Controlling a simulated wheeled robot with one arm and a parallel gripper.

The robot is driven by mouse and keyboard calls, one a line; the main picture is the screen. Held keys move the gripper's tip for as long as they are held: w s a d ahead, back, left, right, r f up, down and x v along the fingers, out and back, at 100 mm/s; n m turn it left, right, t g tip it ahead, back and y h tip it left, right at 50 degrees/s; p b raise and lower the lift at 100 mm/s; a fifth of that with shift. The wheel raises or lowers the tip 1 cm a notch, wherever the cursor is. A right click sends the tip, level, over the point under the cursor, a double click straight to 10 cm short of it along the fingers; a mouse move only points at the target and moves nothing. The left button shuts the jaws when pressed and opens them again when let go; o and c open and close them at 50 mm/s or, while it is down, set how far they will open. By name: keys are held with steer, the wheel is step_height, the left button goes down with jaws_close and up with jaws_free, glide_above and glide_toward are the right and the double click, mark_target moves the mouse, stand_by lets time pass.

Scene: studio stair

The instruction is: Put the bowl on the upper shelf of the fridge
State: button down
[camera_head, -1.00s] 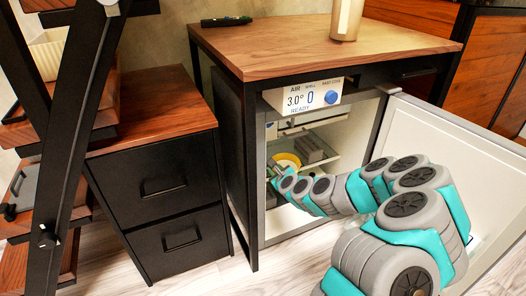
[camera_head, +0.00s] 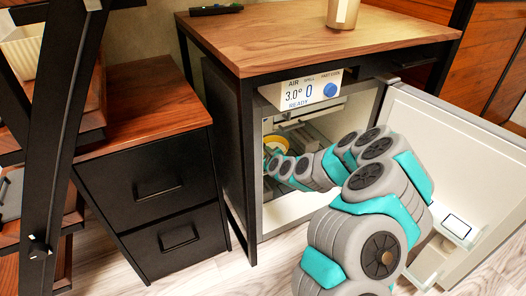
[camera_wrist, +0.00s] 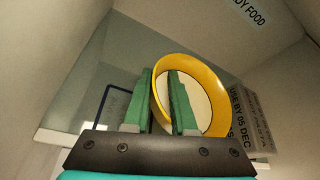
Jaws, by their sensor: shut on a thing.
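The yellow bowl (camera_wrist: 208,105) with a pale inside is tilted steeply in the wrist view. The green fingers of my gripper (camera_wrist: 160,76) are shut on its left rim. In the head view a bit of the bowl (camera_head: 277,140) shows inside the fridge (camera_head: 284,210), high up on the left; the fingers there are mostly hidden by my arm. The fridge stands open under the wooden counter. Its glass shelf is largely hidden behind my arm, and I cannot tell whether the bowl touches it.
Grey labelled packages (camera_wrist: 240,118) stand close to the bowl's right in the wrist view. The open fridge door (camera_head: 455,150) is right of my arm, with a display panel (camera_head: 300,92) above the opening. A black drawer cabinet (camera_head: 160,200) stands left.

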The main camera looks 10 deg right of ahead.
steer(key=shift+f, duration=0.15)
steer(key=c, duration=0.7)
jaws_free()
steer(key=shift+r, duration=0.25)
steer(key=p+v, duration=0.2)
steer(key=v, duration=0.1)
steer(key=p+v, duration=0.2)
steer(key=v, duration=0.1)
steer(key=p+v, duration=0.2)
steer(key=v, duration=0.1)
steer(key=shift+s+r, duration=0.1)
steer(key=shift+r, duration=0.25)
steer(key=p, duration=0.4)
steer(key=shift+s+d, duration=0.1)
steer(key=shift+s, duration=0.2)
